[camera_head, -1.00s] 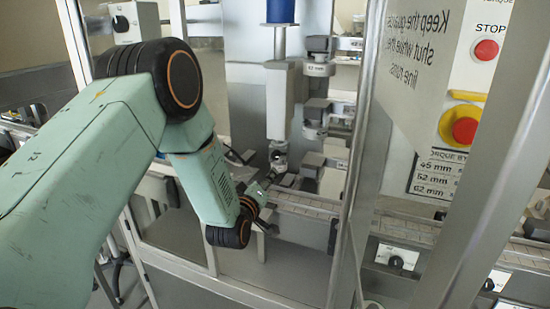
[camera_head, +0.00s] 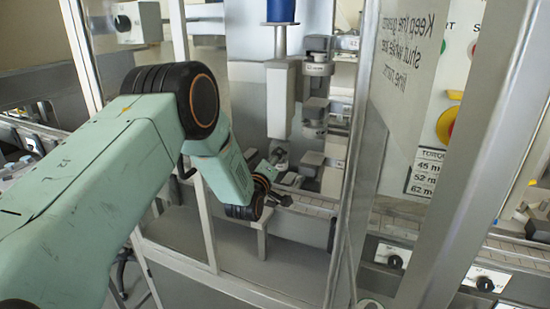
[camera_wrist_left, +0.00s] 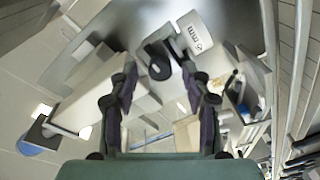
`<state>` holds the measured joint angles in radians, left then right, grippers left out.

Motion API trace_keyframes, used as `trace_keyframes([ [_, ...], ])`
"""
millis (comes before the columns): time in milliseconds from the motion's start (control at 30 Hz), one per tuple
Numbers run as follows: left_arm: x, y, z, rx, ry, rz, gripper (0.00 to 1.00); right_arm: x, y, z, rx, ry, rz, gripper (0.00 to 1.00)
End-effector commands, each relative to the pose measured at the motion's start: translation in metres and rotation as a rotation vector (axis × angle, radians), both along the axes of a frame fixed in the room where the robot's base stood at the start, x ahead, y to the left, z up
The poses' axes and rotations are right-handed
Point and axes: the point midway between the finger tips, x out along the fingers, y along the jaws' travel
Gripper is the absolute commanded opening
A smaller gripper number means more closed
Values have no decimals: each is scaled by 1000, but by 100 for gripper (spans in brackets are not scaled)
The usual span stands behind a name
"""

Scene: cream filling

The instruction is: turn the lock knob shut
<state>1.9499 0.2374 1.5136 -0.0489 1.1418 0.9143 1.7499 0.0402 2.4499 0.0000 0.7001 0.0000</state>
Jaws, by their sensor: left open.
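The knob I take for the lock knob is a dark round one (camera_wrist_left: 158,60) beside a white block marked "mm" (camera_wrist_left: 197,33) in the left wrist view. My left gripper (camera_wrist_left: 160,78) is open, with one finger on each side of the knob in the picture; I cannot tell whether it touches. In the head view my left arm reaches into the machine, and the left gripper (camera_head: 283,188) is small and dark below the white filling column (camera_head: 281,100). The lock knob cannot be made out there. My right gripper is not in view.
A metal post (camera_head: 355,170) and a clear guard panel with printed text (camera_head: 415,50) stand right of my arm. A conveyor (camera_head: 305,203) runs beneath the column.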

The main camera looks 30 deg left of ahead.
Motion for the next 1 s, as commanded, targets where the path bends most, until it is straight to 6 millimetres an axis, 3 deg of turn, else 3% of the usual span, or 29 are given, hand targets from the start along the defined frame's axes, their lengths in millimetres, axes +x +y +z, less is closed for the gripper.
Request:
trace_keyframes([
  [467, 10, 0, 0, 0, 1, 0, 48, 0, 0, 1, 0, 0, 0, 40],
  [1000, 9, 0, -1, 0, 2, 0, 2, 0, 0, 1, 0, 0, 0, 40],
])
